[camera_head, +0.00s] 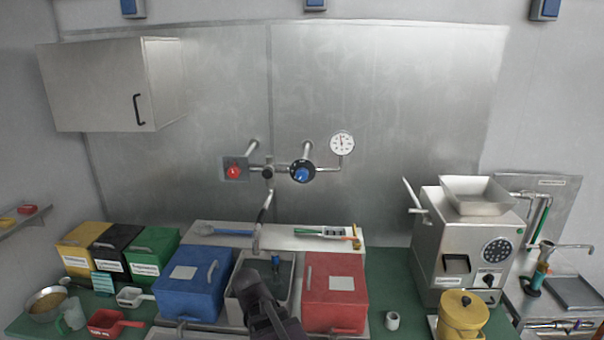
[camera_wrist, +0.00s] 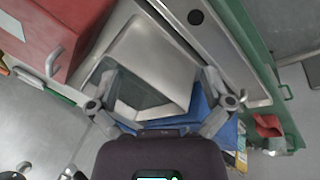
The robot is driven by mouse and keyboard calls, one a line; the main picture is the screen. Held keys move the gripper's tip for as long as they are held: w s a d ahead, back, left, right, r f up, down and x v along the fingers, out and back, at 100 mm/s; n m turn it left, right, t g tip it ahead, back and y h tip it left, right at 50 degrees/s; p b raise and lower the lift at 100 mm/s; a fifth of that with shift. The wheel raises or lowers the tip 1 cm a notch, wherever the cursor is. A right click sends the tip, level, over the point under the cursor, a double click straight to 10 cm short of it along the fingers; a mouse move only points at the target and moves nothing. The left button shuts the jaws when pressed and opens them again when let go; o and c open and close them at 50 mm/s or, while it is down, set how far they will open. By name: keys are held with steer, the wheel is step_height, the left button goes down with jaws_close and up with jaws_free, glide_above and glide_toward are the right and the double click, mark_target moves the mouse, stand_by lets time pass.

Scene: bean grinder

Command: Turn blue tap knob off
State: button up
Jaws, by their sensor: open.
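The blue tap knob (camera_head: 302,173) sits on a dark round fitting on the right side of the wall tap. The red tap knob (camera_head: 233,172) is on the left side. The spout (camera_head: 262,217) hangs down between them. My gripper (camera_head: 276,264) is low over the grey basin, below and to the left of the blue knob and well apart from it. In the wrist view my gripper (camera_wrist: 162,102) has its fingers spread, with nothing between them. The blue knob does not show in the wrist view.
A blue lidded box (camera_head: 190,292) and a red lidded box (camera_head: 335,290) flank the grey basin (camera_head: 291,262). A shelf with brushes (camera_head: 290,236) lies behind it. A pressure gauge (camera_head: 341,143) is right of the knob. The grinder (camera_head: 462,240) stands further right. The wall above is clear.

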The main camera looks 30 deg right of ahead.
steer(key=w+d+r+n+t+h+p, duration=0.3)
steer(key=w+d+r+n+t+h, duration=0.3)
steer(key=w+d+r, duration=0.6)
steer(key=n+t+h+p, duration=0.1)
steer(key=n+t+p, duration=0.45)
steer(key=n, duration=1.25)
glide_toward(302, 175)
steer(key=s+a+t+b, duration=0.1)
steer(key=s+b, duration=0.1)
steer(key=s, duration=0.1)
steer(key=shift+w+a+f, duration=0.1)
steer(key=shift+a+f, duration=0.1)
steer(key=shift+f, duration=0.25)
steer(key=shift+w, duration=0.1)
steer(key=x, duration=1.3)
steer(key=shift+w+d+r, duration=0.1)
steer(key=shift+w+d, duration=0.1)
steer(key=shift+w, duration=0.1)
steer(key=c, duration=1.1)
